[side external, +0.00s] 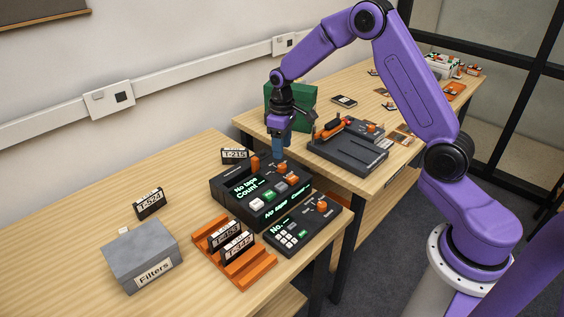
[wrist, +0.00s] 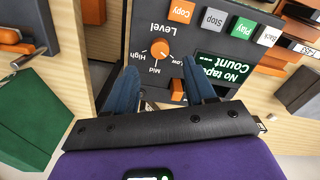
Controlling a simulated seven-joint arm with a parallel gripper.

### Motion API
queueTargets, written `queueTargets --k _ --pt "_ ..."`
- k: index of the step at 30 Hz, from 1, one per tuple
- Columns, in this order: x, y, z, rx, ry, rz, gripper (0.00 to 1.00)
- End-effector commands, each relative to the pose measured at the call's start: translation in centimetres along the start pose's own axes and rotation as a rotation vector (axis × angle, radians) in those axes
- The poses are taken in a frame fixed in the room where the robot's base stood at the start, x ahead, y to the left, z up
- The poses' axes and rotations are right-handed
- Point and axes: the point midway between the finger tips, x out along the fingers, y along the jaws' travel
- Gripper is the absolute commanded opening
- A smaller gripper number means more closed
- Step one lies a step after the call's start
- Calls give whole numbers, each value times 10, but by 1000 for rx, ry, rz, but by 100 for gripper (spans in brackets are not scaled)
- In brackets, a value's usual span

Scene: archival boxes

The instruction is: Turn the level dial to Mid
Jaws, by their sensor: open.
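The level dial (wrist: 163,49) is an orange round knob on a dark device panel (wrist: 205,45) in the wrist view. The labels Level, High, Mid and Low are printed around it. Its pointer mark is too small to read surely. My gripper (wrist: 159,65) is open, with its two blue fingers spread on the Mid side of the dial, and nothing is held between them. In the side external view my gripper (side external: 279,153) hangs pointing down over the back right part of the dark device (side external: 222,195), close to the orange knob (side external: 281,168).
The device has an upright orange part (side external: 255,164) and buttons. A smaller keypad device (side external: 298,228) stands in front. An orange rack (side external: 255,273) holds labelled tapes, and a grey Filters box (side external: 140,258) stands left. A green box (side external: 300,95) is behind. The left tabletop is mostly clear.

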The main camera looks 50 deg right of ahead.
Motion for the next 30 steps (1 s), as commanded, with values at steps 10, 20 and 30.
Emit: queueTargets --k 10,20,30 --pt "53 0 1 0 -2 -1 55" --pt "63 0 0 -1 1 0 55" --pt "63 0 0 0 0 0 0"
